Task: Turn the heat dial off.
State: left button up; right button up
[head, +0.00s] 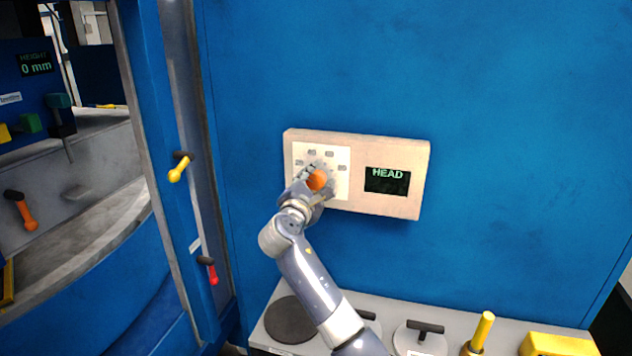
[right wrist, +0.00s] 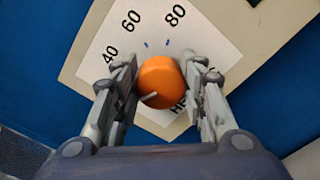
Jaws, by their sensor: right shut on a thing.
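The heat dial is an orange round knob (head: 318,180) on a white scale plate of a beige control box on the blue wall. In the right wrist view the orange knob (right wrist: 160,82) sits between the fingers, with a pale pointer mark toward its lower left. The scale shows 40, 60 and 80; part of the label and other numbers are hidden. My right gripper (head: 312,182) is shut on the knob, one finger on each side, as the right wrist view (right wrist: 162,88) also shows. My left gripper is not in view.
Below is a grey ledge with a dark disc (head: 290,320), a black-handled lid (head: 420,338), a yellow handle (head: 483,330) and a yellow block (head: 558,345). Yellow (head: 179,170) and red (head: 211,272) levers are at left.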

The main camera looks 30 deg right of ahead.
jog(key=shift+d+r+n, duration=0.1)
jog(key=shift+r+n, duration=0.2)
jog(key=shift+r, duration=0.05)
dwell(0.3)
jog(key=o, duration=0.9)
jog(key=shift+o, duration=0.8)
jog(key=shift+w+d+f, duration=0.1)
jog(key=shift+f, duration=0.15)
jog(key=shift+a, duration=0.2)
jog(key=v, duration=1.1)
jog(key=shift+s+a, duration=0.2)
jog(key=shift+s, duration=0.15)
